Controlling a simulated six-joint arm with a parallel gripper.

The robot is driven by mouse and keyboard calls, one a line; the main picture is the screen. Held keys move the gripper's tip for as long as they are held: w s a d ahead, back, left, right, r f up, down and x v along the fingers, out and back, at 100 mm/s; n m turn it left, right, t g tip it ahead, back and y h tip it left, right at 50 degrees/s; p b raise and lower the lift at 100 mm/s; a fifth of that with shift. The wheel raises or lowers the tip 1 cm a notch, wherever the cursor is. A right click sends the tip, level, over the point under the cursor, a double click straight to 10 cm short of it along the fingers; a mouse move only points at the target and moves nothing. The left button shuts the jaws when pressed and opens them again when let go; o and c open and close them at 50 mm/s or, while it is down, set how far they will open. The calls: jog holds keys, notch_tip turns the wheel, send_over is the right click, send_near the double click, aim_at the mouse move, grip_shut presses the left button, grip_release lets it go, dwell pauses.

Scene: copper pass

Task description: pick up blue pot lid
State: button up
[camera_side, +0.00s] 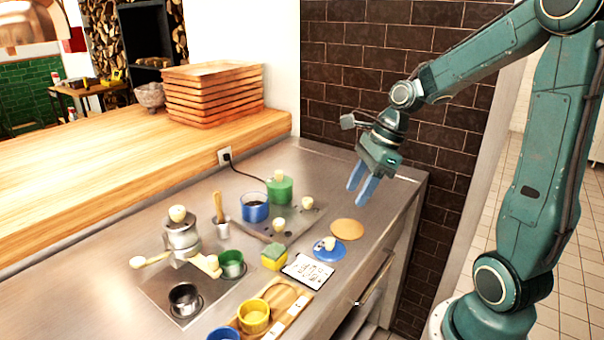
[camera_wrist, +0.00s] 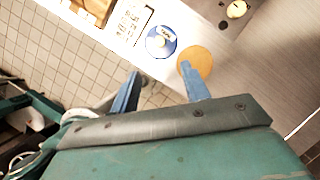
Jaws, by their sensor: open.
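The blue pot lid (camera_side: 330,250) lies on the steel counter at the right, a flat blue disc with a pale knob. It also shows in the wrist view (camera_wrist: 154,46), near the top, beyond my fingers. A blue pot (camera_side: 254,208) without its lid stands further back and left, with dark contents. My gripper (camera_side: 361,186) is in the air above the counter's right end, behind and right of the lid. Its two blue fingers are apart with nothing between them. The wrist view shows the open fingers (camera_wrist: 160,92) too.
A round tan disc (camera_side: 347,228) lies just behind the lid. A white card (camera_side: 307,271) and a yellow-green sponge (camera_side: 274,257) lie left of it. The counter's right end is clear.

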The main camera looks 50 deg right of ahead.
jog(key=shift+f, duration=0.1)
send_over(331, 239)
jog(key=s+d, duration=0.2)
jog(key=shift+w+a+f, duration=0.1)
jog(key=shift+f, duration=1.85)
jog(key=shift+w+a+f, duration=0.1)
jog(key=shift+f, duration=1.85)
jog(key=shift+x, duration=2.6)
grip_shut()
jog(key=shift+r, duration=0.15)
